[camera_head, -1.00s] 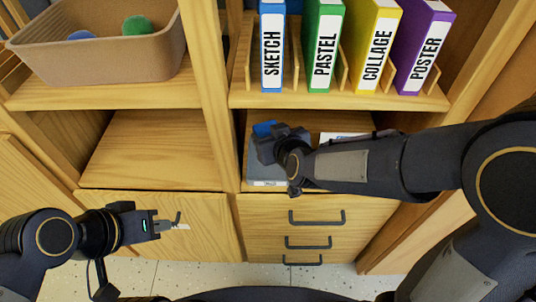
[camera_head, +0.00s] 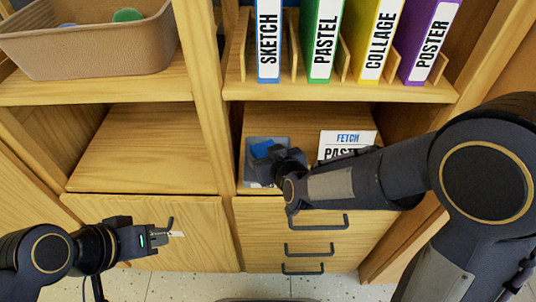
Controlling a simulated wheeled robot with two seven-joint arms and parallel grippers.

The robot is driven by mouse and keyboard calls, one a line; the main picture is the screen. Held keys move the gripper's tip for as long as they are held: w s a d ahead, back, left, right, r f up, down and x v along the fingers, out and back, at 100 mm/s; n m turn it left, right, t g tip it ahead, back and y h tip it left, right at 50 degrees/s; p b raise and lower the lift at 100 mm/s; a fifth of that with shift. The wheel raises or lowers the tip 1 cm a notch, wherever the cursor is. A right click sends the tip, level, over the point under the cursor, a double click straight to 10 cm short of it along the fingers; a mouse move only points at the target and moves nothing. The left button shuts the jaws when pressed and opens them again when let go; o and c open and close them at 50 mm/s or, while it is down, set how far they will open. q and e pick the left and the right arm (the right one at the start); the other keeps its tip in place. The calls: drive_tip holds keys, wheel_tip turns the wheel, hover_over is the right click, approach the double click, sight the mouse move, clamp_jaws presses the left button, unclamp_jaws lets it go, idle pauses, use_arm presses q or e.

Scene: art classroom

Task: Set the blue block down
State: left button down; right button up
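The blue block (camera_head: 262,149) shows partly at the far side of my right gripper (camera_head: 268,162), inside or just over a grey bin (camera_head: 253,179) on the lower right shelf. The gripper's body hides its fingertips and much of the block, so I cannot tell whether they are shut on it or whether the block touches the bin floor. My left gripper (camera_head: 172,233) is in front of the lower left cabinet door, away from the block. Its fingers look apart, with nothing between them.
Upright binders (camera_head: 323,40) and a brown basket (camera_head: 90,48) fill the shelf above. The lower left shelf (camera_head: 140,150) is empty. Drawers with dark handles (camera_head: 318,221) are below.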

drive_tip(key=shift+r, duration=0.25)
drive_tip(key=shift+s+d+r+p, duration=0.1)
drive_tip(key=shift+s+r+p, duration=0.1)
drive_tip(key=shift+p, duration=0.1)
drive_tip(key=p+v, duration=0.5)
drive_tip(key=v, duration=0.6)
drive_tip(key=shift+s, duration=0.3)
drive_tip(key=shift+d, duration=0.1)
